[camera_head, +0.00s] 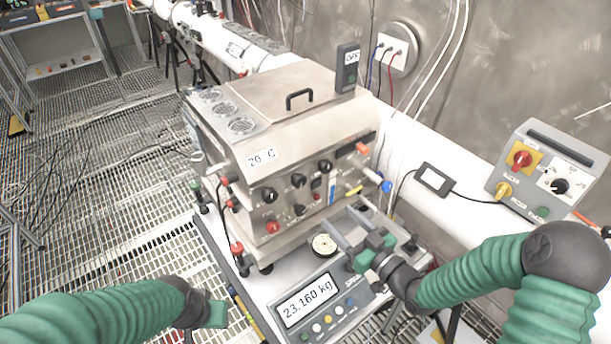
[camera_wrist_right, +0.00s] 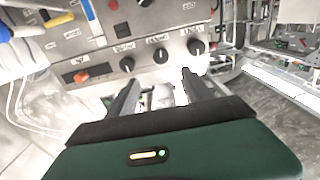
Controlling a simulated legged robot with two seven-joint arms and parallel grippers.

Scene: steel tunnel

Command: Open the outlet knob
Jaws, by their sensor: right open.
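The steel machine (camera_head: 300,130) has a front panel with several black knobs, one of them at its left (camera_head: 268,195), and a red knob (camera_head: 273,228). A yellow handle (camera_head: 354,190) and a blue knob (camera_head: 386,186) sit at its right side. I cannot read which one is the outlet. My right gripper (camera_head: 347,232) is open and empty in front of the panel, above the scale. In the right wrist view its two fingers (camera_wrist_right: 158,85) stand apart, below a row of black knobs (camera_wrist_right: 160,55), not touching them. My left gripper (camera_head: 212,314) is low at the left; its fingers are unclear.
A scale (camera_head: 310,298) reading 23.160 kg stands in front of the machine, with a small round dish (camera_head: 324,245). A control box (camera_head: 550,180) with red and black knobs is at the right. A white pipe (camera_head: 440,160) runs behind. Grated floor (camera_head: 120,220) is open at left.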

